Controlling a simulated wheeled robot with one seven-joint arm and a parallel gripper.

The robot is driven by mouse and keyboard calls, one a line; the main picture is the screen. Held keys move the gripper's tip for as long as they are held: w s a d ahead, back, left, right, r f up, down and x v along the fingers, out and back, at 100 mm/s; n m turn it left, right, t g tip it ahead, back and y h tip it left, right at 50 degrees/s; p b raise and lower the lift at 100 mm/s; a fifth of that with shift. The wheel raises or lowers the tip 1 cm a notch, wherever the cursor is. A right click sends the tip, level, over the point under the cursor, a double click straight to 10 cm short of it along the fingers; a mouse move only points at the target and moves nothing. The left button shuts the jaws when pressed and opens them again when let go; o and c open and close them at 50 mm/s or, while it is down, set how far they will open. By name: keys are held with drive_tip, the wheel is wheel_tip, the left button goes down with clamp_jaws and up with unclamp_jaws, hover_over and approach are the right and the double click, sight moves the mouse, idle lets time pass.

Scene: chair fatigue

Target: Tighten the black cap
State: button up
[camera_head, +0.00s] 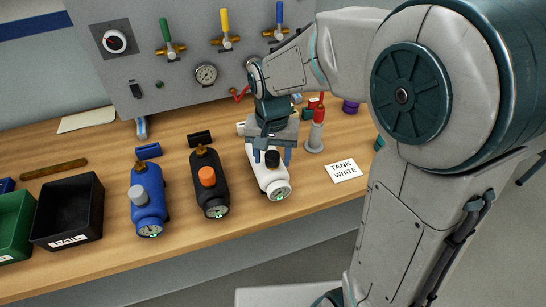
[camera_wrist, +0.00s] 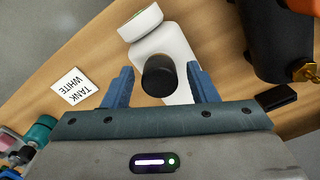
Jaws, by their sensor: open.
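The black cap (camera_head: 272,158) sits on top of the white tank (camera_head: 266,176), which lies on the wooden bench with its round gauge facing the front. In the wrist view the black cap (camera_wrist: 159,75) is a dark cylinder on the white tank (camera_wrist: 172,42). My gripper (camera_head: 272,157) is above the white tank, fingers pointing down. In the wrist view my gripper (camera_wrist: 160,85) is open, with one blue finger on each side of the cap. Gaps show between the fingers and the cap, so it is not gripped.
A black tank (camera_head: 209,182) with an orange cap and a blue tank (camera_head: 147,202) with a grey cap stand to the left. A black bin (camera_head: 68,212) is far left.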

drive_tip(key=shift+n, duration=0.7)
drive_tip(key=n, duration=0.4)
drive_tip(key=shift+n+p, duration=0.35)
drive_tip(key=shift+n, duration=1.65)
drive_tip(key=n+p, duration=0.1)
drive_tip(key=n, duration=0.3)
